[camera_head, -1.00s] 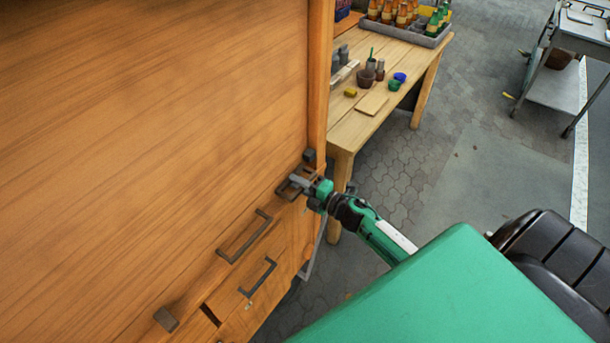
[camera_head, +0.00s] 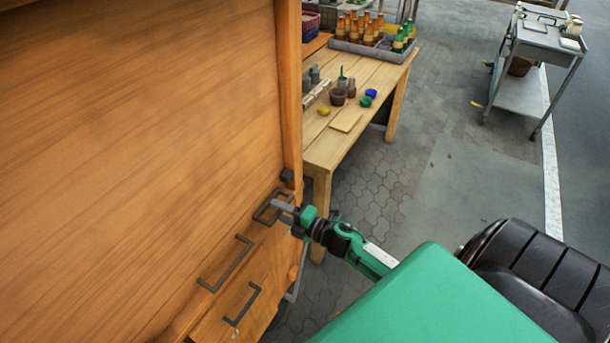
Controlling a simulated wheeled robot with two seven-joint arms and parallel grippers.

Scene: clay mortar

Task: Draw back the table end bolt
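A dark bracket-shaped handle (camera_head: 260,217), which may be the bolt, sits near the right end of the wooden front in the head view. A small dark block (camera_head: 287,176) is fixed just above it. My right gripper (camera_head: 283,206) reaches in from the lower right, its grey finger overlapping the right part of this handle. I cannot tell whether it touches or grips the handle, or how far the fingers are apart. My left gripper is out of view.
Two more dark handles, an upper (camera_head: 224,264) and a lower (camera_head: 242,305), are lower on the wooden front. A wooden table (camera_head: 330,150) behind carries pots, blocks and a bottle tray (camera_head: 372,50). A grey cart (camera_head: 545,38) stands at the right back. Paving between them is open.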

